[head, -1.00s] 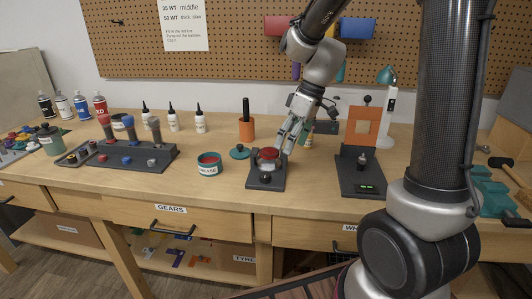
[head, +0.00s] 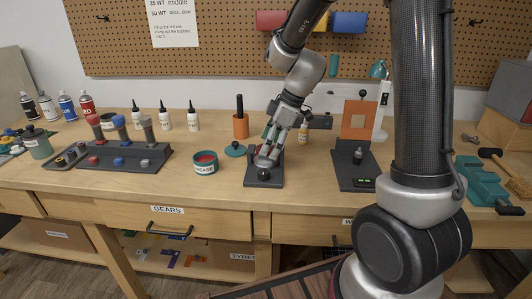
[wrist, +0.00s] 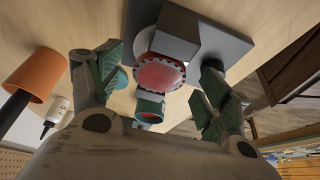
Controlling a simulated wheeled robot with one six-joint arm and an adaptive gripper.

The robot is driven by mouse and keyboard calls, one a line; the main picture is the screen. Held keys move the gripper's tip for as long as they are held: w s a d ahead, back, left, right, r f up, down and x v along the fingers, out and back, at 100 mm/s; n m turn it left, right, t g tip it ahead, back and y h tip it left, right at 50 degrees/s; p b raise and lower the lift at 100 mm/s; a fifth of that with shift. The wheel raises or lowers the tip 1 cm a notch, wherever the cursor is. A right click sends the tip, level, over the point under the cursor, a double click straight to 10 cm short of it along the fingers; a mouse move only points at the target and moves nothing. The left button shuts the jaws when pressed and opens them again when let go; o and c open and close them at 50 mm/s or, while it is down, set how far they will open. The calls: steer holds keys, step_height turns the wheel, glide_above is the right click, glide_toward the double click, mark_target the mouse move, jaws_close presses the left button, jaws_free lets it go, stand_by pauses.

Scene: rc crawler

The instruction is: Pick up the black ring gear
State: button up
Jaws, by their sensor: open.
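A dark toothed ring (wrist: 160,74) surrounds a red disc in the wrist view; it looks like the ring gear, though the red centre is more obvious than any black. It sits at a grey block on a dark stand (wrist: 222,40). In the head view the dark stand (head: 263,180) is on the bench and my gripper covers most of the ring gear. My gripper (wrist: 163,68) is open, with one green-padded finger on each side of the ring gear. It also shows over the stand in the head view (head: 268,146). Contact cannot be told.
A teal grease tin (head: 205,164) stands left of the stand, and an orange cup (head: 240,126) behind it. A second dark stand with an orange plate (head: 357,122) is to the right. Clear bench lies between the stands.

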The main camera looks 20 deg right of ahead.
steer(key=shift+x, duration=1.25)
steer(key=c, duration=1.2)
